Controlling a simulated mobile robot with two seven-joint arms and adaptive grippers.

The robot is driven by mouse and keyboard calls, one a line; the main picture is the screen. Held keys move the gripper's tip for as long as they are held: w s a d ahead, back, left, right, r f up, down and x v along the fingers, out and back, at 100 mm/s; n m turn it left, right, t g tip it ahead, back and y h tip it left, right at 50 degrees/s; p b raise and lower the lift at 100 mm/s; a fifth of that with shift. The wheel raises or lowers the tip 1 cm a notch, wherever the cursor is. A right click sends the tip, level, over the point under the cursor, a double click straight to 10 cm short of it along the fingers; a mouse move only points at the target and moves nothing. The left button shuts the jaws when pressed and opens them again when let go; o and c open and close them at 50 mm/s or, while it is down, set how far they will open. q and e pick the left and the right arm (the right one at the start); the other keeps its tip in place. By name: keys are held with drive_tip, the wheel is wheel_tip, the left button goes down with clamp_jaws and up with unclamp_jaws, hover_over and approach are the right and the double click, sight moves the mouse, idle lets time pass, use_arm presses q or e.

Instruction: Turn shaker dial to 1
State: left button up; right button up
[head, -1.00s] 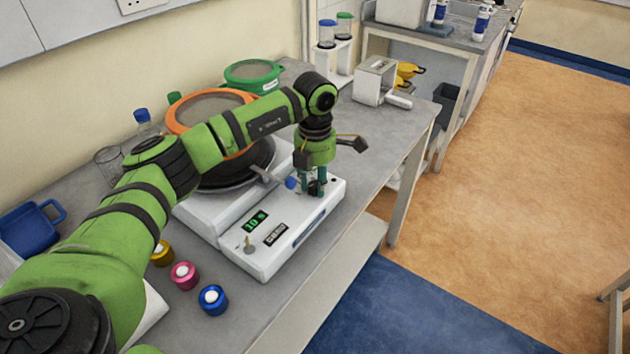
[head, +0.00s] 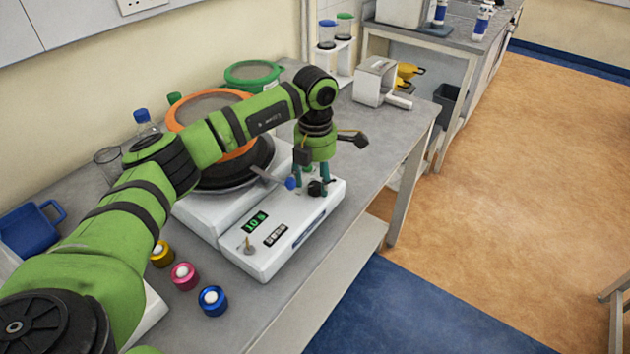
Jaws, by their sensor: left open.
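The shaker (head: 262,262) is a white unit on the grey bench, with its control panel facing forward. A lit green display (head: 255,222) and a small metal toggle (head: 248,244) sit at the panel's left. The black dial (head: 316,188) is at the panel's right end; its setting is too small to read. My left gripper (head: 311,181) points down over the dial, with its teal fingers spread apart on either side of it. It is open, and I cannot tell whether a finger still touches the dial. My right gripper is out of view.
A blue-knobbed lever (head: 290,183) stands close left of the gripper. An orange-rimmed sieve (head: 180,121) sits behind my arm. Yellow, pink (head: 185,276) and blue (head: 213,300) ringed pieces lie on the bench in front.

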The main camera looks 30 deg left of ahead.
sight(315, 186)
use_arm(q)
wheel_tip(315, 186, up, 11)
drive_tip(key=shift+f, duration=0.15)
drive_tip(key=shift+f, duration=0.1)
idle(0.5)
